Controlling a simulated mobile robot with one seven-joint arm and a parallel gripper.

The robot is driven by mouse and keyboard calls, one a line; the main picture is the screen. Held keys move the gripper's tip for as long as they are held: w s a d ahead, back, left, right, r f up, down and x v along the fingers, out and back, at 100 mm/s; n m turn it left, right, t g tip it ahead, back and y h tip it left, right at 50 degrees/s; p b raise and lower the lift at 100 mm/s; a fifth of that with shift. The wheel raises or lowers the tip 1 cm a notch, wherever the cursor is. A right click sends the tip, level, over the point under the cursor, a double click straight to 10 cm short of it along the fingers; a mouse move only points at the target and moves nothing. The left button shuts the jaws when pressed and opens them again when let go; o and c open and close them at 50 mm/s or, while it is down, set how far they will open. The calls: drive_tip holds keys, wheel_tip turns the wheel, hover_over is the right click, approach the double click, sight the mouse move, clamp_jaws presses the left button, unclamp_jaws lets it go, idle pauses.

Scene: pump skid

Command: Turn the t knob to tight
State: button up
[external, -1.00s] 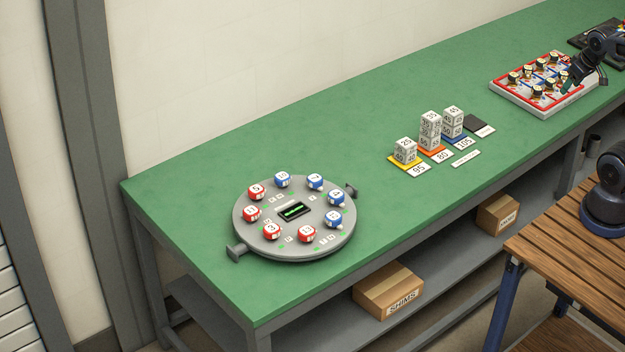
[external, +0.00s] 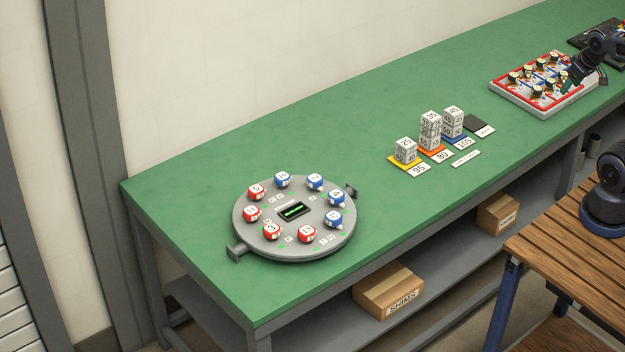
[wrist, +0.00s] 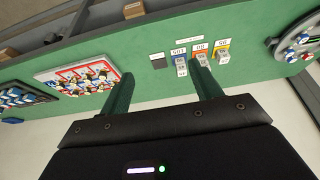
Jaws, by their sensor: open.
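No knob marked as the T knob can be made out. A grey round plate (external: 283,243) on the bench's left part has a grey handle-like piece (external: 238,252) at its left edge and a dark one (external: 351,191) at its right edge. Part of this plate (wrist: 272,44) shows at the right of the wrist view. My gripper (wrist: 162,68) is open and empty, its green fingers apart above the bench. In the external view it hangs at the far right, by the red-and-white tray (external: 502,92). Whether it touches anything there is unclear.
Red and blue numbered pieces ring a small display (external: 294,211) on the plate. Stacked numbered cubes (external: 430,130) stand on coloured cards mid-bench. A dark tray (wrist: 18,98) lies beyond the red-and-white one. The green bench (external: 375,205) is clear between plate and cards.

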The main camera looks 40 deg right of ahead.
drive_tip(key=w+a+r+n+g, duration=0.1)
drive_tip(key=w+a+r+n, duration=0.2)
drive_tip(key=w+a, duration=0.4)
drive_tip(key=w+a+r+n, duration=0.3)
drive_tip(key=w+a+n, duration=0.15)
drive_tip(key=w, duration=0.45)
drive_tip(key=w+a+f+n+g, duration=0.1)
drive_tip(key=w+a+f+n, duration=0.3)
drive_tip(key=a, duration=0.6)
drive_tip(key=w+a+n+y, duration=0.1)
drive_tip(key=w+a+n, duration=0.1)
drive_tip(key=w+a, duration=0.6)
drive_tip(key=w+a+f+n+g, duration=0.1)
drive_tip(key=w+a+f+n, duration=0.15)
drive_tip(key=a, duration=0.95)
drive_tip(key=n+g+y, duration=0.3)
drive_tip(key=n+g, duration=0.1)
drive_tip(key=n, duration=0.5)
hover_over(307, 229)
drive_tip(key=w+d, duration=0.3)
drive_tip(key=d, duration=0.1)
wheel_tip(307, 229, down, 20)
drive_tip(key=x, duration=1.1)
drive_tip(key=shift+s+r, duration=0.1)
drive_tip(key=shift+s, duration=0.2)
drive_tip(key=c, duration=1)
